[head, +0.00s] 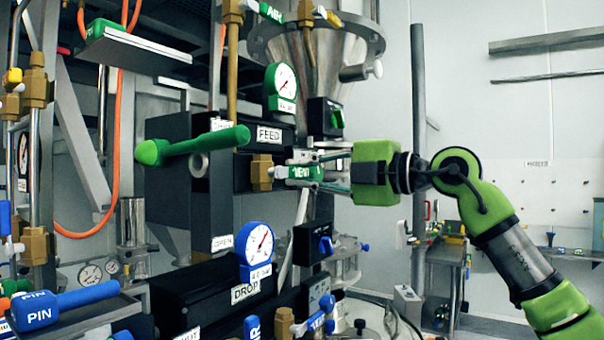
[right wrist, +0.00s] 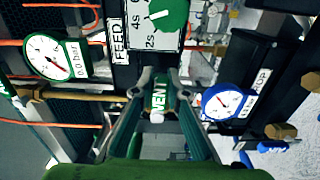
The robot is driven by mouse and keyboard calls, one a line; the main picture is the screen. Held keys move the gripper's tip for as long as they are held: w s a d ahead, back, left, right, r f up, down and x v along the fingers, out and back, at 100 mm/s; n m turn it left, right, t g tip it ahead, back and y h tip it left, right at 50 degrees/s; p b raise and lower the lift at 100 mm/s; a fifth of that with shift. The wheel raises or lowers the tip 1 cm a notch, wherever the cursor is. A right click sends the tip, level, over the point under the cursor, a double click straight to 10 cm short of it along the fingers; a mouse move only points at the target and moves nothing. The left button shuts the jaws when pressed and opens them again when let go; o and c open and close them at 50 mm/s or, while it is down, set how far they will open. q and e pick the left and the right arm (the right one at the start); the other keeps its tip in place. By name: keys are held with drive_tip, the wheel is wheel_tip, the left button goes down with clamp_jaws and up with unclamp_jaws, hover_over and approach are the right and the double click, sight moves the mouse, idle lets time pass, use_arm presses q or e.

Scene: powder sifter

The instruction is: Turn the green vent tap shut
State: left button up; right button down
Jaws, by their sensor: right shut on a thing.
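The green vent tap (head: 301,172) has a lever marked VENT, beside a brass valve body (head: 261,173) under the FEED label. In the head view the lever lies roughly level. My right gripper (head: 292,171) comes in from the right and is shut on the lever, with one finger on each side. In the right wrist view the lever (right wrist: 158,96) sits between the fingertips (right wrist: 158,78), its white VENT lettering showing. The fingers hide part of the lever. My left gripper is not in view.
A large green feed handle (head: 190,145) sticks out to the left of the tap. A green-rimmed gauge (head: 282,86) is above and a blue-rimmed gauge (head: 257,244) below. A blue PIN handle (head: 65,305) lies at lower left. A grey post (head: 418,110) stands behind my right arm.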

drive_tip(key=c, duration=2)
unclamp_jaws()
drive_tip(key=shift+o, duration=0.2)
drive_tip(key=v, duration=1.2)
drive_tip(key=shift+w, duration=0.1)
